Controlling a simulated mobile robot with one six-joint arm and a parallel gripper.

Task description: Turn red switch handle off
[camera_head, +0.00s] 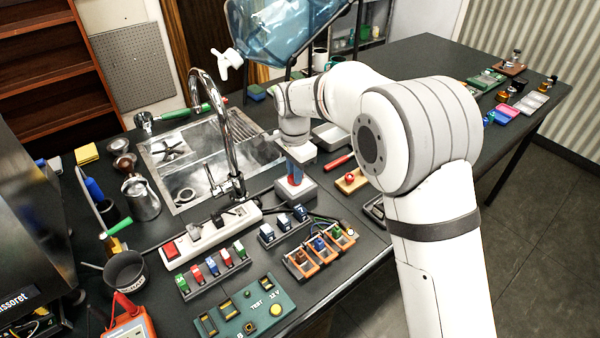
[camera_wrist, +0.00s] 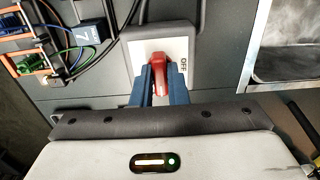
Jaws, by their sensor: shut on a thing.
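The red switch handle (camera_wrist: 159,72) stands out from the white face of a grey switch box (camera_wrist: 178,48) in the wrist view. The word OFF is printed on the face to the right of the handle. My gripper (camera_wrist: 158,82) has its two blue fingers on either side of the handle and is shut on it. In the head view my gripper (camera_head: 295,174) points down at the switch box (camera_head: 296,192), which sits on the dark bench beside the sink. The handle is mostly hidden by the fingers in the head view.
The sink (camera_head: 185,192) and its tall curved tap (camera_head: 233,140) are left of the arm. A white power strip (camera_head: 213,232), small switch blocks and a green test panel (camera_head: 245,312) lie nearer. A red-handled tool (camera_head: 338,162) lies right of the switch box.

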